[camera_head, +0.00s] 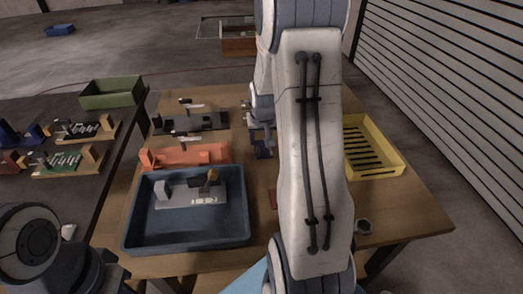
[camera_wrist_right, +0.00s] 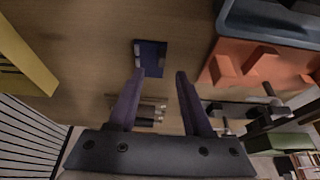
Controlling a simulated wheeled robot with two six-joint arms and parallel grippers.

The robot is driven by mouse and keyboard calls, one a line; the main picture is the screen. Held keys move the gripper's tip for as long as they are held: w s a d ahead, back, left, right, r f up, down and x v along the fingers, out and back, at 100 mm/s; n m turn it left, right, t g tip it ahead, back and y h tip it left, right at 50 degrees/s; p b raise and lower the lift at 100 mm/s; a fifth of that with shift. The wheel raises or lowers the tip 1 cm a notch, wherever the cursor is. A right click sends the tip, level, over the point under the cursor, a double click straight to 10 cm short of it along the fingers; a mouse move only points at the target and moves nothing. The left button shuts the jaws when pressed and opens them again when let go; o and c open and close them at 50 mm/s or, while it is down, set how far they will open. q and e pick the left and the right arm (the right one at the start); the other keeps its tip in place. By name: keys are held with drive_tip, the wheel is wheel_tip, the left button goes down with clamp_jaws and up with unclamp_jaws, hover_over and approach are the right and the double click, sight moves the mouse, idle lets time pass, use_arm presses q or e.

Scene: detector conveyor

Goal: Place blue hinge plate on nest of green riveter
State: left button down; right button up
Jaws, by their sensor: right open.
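The blue hinge plate (camera_wrist_right: 150,57) lies on the wooden table, just ahead of my right fingertips in the right wrist view. In the head view it shows as a dark blue piece (camera_head: 263,150) below my right gripper (camera_head: 262,118). My right gripper (camera_wrist_right: 160,74) is open and empty, with its two purple fingers apart and the plate off their tips. A dark-based fixture with a grey lever (camera_head: 190,124) stands behind an orange fixture (camera_head: 185,155).
A blue tray (camera_head: 135,239) holding a grey part is at the front left of the table. A yellow slotted tray (camera_head: 391,166) is at the right. A green bin (camera_head: 112,92) and several fixtures stand on the dark table at left.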

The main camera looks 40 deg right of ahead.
sight(258, 149)
drive_tip(key=x, duration=0.8)
drive_tip(key=shift+w+a, duration=0.1)
drive_tip(key=shift+a, duration=0.05)
clamp_jaws()
drive_tip(key=shift+r, duration=0.1)
idle(1.1)
